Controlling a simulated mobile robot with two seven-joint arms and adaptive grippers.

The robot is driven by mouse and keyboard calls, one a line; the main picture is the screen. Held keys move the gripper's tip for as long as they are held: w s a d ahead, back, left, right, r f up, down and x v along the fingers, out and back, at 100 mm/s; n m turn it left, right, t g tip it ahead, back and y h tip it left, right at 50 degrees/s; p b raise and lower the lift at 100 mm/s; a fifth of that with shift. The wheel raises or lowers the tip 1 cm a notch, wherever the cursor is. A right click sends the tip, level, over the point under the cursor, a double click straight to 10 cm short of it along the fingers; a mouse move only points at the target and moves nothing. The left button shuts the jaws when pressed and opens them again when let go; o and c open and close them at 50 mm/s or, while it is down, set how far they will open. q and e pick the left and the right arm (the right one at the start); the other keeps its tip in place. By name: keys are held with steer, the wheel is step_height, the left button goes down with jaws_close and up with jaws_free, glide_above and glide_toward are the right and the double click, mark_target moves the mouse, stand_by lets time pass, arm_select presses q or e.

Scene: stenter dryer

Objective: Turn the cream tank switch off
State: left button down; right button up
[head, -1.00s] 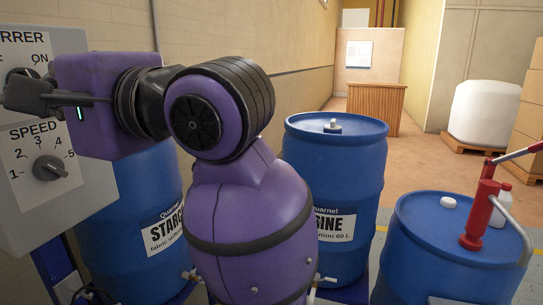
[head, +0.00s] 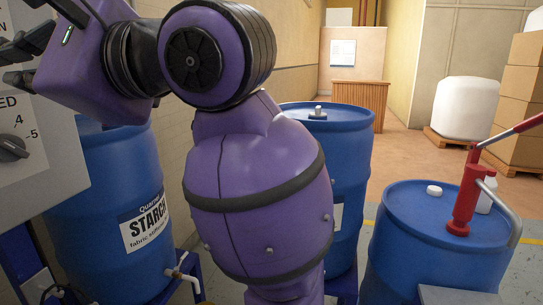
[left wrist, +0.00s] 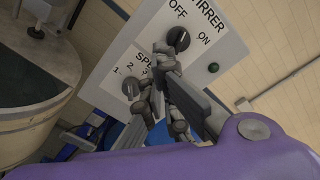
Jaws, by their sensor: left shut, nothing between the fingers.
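The stirrer switch is a dark round knob (left wrist: 178,40) on a grey panel (left wrist: 222,22), between the words OFF and ON in the left wrist view. I cannot tell its pointer direction. My left gripper (left wrist: 158,62) is shut and empty, with its fingertips close beside the knob; contact cannot be told. In the head view this gripper (head: 18,62) is at the left edge, in front of the panel, and the switch is not visible there. A wide tank with a pale rim (left wrist: 38,125) stands at the left of the left wrist view. My right gripper is not in view.
A speed knob (left wrist: 130,88) sits below the switch, and a green lamp (left wrist: 213,67) is on the panel. A blue starch drum (head: 125,205) stands beside the panel. Another blue drum (head: 435,240) carries a red pump (head: 467,195). Open floor lies behind.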

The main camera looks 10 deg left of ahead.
arm_select(q)
steer(key=shift+w+a+r+m+y+b, duration=0.1)
steer(key=shift+w+a+r+m+b, duration=0.45)
steer(key=shift+m, duration=5.25)
steer(key=shift+w+a+f+m+y+b, duration=0.15)
steer(key=shift+w+a+m, duration=0.95)
steer(key=shift+m, duration=4.7)
steer(key=shift+w+a+r+m+y+b, duration=0.25)
steer(key=shift+a+m, duration=1)
steer(key=shift+m, duration=4.55)
